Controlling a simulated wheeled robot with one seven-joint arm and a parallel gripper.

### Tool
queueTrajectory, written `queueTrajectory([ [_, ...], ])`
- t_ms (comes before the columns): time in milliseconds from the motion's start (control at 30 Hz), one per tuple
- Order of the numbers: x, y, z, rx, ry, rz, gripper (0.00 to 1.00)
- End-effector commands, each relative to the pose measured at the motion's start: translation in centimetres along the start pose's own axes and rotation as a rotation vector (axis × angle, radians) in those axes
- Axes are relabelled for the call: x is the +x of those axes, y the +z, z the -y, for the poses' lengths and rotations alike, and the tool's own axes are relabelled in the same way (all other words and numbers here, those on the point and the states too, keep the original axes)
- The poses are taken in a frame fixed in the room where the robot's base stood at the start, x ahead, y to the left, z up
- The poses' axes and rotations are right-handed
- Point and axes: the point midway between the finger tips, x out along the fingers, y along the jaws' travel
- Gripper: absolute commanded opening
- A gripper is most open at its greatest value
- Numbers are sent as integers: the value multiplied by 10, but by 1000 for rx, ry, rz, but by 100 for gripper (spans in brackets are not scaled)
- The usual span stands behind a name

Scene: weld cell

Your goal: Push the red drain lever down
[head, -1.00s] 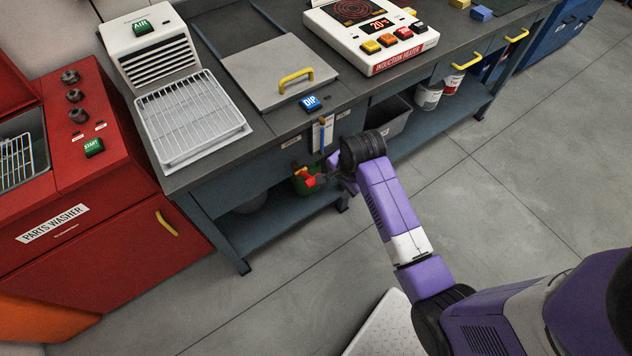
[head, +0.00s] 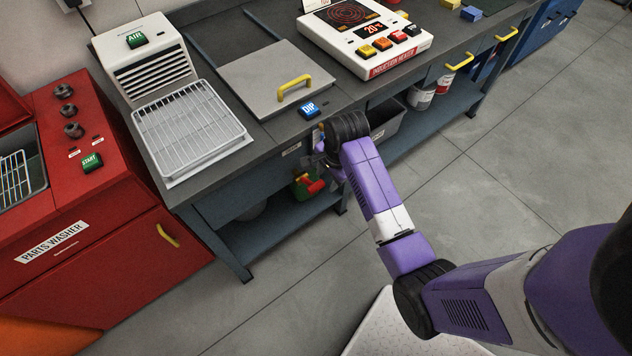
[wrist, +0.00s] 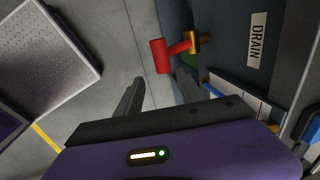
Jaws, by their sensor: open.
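The red drain lever (wrist: 160,56) sticks out from a brass valve (wrist: 192,42) on the bench front, beside a white DRAIN label (wrist: 257,42). In the head view the red lever (head: 316,187) shows just below my wrist. My gripper (wrist: 160,92) is open, its two dark fingers apart with nothing between them. In the wrist view the lever lies beyond the fingertips, apart from them. In the head view my gripper (head: 322,160) is by the bench front, above the lever, and partly hidden by my wrist.
Above is the bench top with a lidded tank (head: 270,88) and a blue DIP button (head: 309,109). A grey bin (head: 388,118) stands on the lower shelf. The floor in front is clear.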

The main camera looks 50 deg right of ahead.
Motion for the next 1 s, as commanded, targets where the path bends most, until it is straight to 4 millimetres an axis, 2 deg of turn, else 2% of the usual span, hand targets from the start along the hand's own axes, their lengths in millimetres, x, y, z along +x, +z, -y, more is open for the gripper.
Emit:
queueTrajectory([
  [133,0,0,1,6,3,2,45],
  [267,10,0,1,7,4,2,45],
  [500,47,0,0,6,6,3,45],
  [700,70,0,1,6,4,2,45],
  [1000,77,0,1,6,2,1,45],
])
